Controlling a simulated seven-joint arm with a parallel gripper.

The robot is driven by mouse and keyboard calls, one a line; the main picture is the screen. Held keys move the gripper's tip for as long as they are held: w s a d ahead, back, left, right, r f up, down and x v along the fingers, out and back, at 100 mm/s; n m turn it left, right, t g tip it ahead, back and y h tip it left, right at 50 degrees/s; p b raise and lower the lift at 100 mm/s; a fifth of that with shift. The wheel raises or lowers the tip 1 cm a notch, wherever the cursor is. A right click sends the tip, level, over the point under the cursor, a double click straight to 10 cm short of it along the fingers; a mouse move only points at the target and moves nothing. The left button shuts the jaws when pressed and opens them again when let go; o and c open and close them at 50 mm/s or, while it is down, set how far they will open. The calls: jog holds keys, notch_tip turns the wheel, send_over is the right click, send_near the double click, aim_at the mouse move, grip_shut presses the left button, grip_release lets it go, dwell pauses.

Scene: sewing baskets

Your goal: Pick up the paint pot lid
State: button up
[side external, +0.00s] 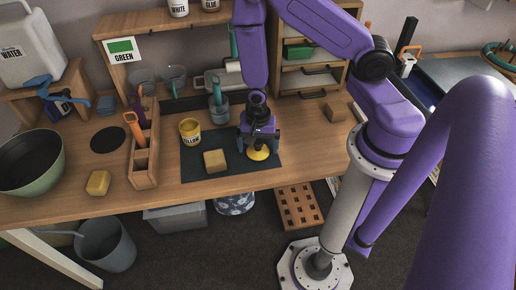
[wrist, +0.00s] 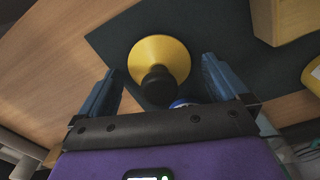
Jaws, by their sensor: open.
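The paint pot lid (side external: 258,154) is a yellow disc lying on the dark mat (side external: 200,172), near its right front side. In the wrist view the lid (wrist: 174,50) shows a black knob (wrist: 158,84) pointing toward the camera. My gripper (side external: 259,144) is right above the lid, pointing down. In the wrist view my gripper (wrist: 160,65) is open, with a blue finger on each side of the lid and knob. Nothing is held. Whether the fingers touch the lid cannot be told.
A yellow-labelled pot (side external: 190,133) and a tan block (side external: 215,161) stand left of my gripper on the mat. A cup with a green-handled tool (side external: 218,108) is behind. A wooden tool caddy (side external: 145,165) lies farther left. The table's front edge is close.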

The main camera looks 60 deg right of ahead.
aim_at(257, 141)
jog(key=c, duration=1)
notch_tip(257, 141, up, 10)
jog(key=shift+f, duration=0.25)
jog(key=shift+w+a+r, duration=0.1)
jog(key=shift+w, duration=0.05)
jog(key=w+a+r, duration=0.2)
jog(key=w+a, duration=0.2)
jog(key=w, duration=0.6)
jog(key=w+a+r, duration=0.3)
jog(key=w, duration=0.8)
jog(key=shift+s+f, duration=0.15)
jog(key=shift+f, duration=3.25)
